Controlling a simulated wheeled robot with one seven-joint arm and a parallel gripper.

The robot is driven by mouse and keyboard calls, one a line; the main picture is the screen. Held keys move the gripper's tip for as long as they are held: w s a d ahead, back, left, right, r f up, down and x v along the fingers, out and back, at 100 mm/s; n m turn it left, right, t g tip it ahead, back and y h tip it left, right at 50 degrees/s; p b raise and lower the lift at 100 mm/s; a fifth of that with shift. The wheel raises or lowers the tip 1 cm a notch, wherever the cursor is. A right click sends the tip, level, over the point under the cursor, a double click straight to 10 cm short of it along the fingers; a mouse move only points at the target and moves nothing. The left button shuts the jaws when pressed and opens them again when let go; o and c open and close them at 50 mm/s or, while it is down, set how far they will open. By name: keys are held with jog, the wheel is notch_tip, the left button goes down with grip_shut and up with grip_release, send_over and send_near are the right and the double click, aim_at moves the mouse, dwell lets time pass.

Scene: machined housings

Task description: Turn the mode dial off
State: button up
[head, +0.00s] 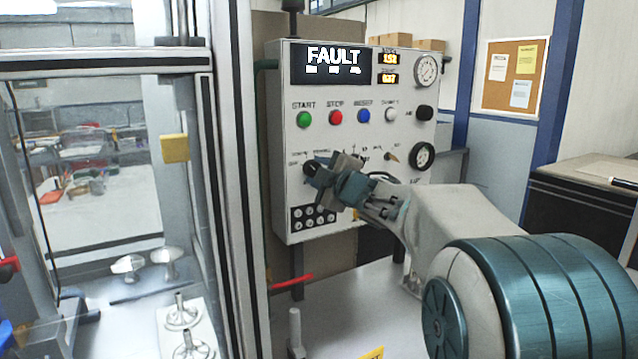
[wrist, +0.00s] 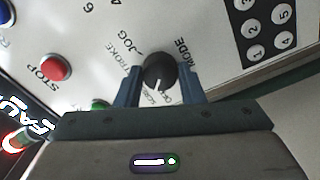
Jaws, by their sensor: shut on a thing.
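The mode dial (wrist: 160,70) is a round black knob with a white pointer line, next to the printed word MODE. My gripper (wrist: 159,77) has one blue-grey finger on each side of the knob and is shut on it. The pointer line points down and slightly left in the wrist view, towards small print partly hidden beside the gripper; I cannot read its setting surely. In the head view my gripper (head: 316,174) is at the left part of the control panel (head: 345,222), and the dial is mostly hidden by it.
The panel has green, red and blue buttons (head: 364,116) above my gripper and a FAULT display (head: 334,60) at the top. A small keypad (head: 311,217) lies just below. A framed glass enclosure (head: 238,180) stands close on the left.

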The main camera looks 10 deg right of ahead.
jog(key=n+b, duration=0.2)
jog(key=n, duration=0.2)
jog(key=shift+n, duration=0.4)
jog(key=shift+b, duration=0.3)
jog(key=o, duration=1)
jog(key=v, duration=1.4)
jog(key=shift+b, duration=0.35)
jog(key=shift+w, duration=0.1)
